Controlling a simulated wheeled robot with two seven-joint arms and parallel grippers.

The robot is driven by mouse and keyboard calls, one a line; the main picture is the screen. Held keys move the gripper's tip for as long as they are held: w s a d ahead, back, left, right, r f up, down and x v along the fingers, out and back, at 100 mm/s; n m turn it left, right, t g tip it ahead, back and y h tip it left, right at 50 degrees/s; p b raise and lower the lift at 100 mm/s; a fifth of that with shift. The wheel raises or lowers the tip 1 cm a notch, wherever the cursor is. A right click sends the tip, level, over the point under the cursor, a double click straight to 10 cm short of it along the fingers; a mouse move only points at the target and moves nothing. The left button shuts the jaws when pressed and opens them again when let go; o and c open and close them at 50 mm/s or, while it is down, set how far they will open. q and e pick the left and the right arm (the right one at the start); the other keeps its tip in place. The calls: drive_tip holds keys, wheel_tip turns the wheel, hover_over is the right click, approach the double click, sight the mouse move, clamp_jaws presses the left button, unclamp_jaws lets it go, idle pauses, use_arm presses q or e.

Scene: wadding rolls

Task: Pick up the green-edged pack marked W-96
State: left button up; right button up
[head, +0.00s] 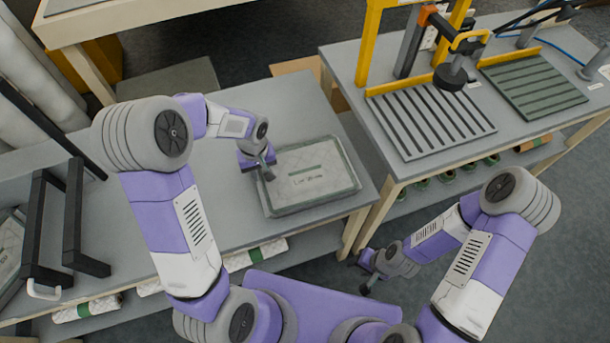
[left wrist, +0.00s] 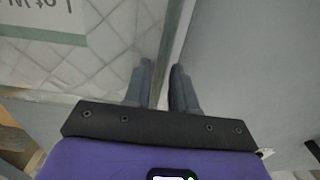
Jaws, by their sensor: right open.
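A flat quilted pack (head: 318,172) with a pale green edge lies on the grey bench. Its label reads roughly "Lot W" and the rest is too small to make out. My left gripper (head: 266,173) is at the pack's left edge, pointing down. In the left wrist view the pack (left wrist: 110,60) fills the left side, its label upside down. The left fingers (left wrist: 162,85) are close together with the pack's edge between them, one finger on each side. My right gripper (head: 365,276) hangs low, open and empty, beside the bench.
A second bench (head: 400,165) at the right carries a slatted grey panel (head: 430,120), a green slatted panel (head: 533,86) and a yellow frame (head: 366,50). A black rack (head: 75,215) stands at the left. More rolls (head: 262,252) lie on the shelf below.

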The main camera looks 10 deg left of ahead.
use_arm(q)
drive_tip(key=shift+r, duration=0.1)
clamp_jaws()
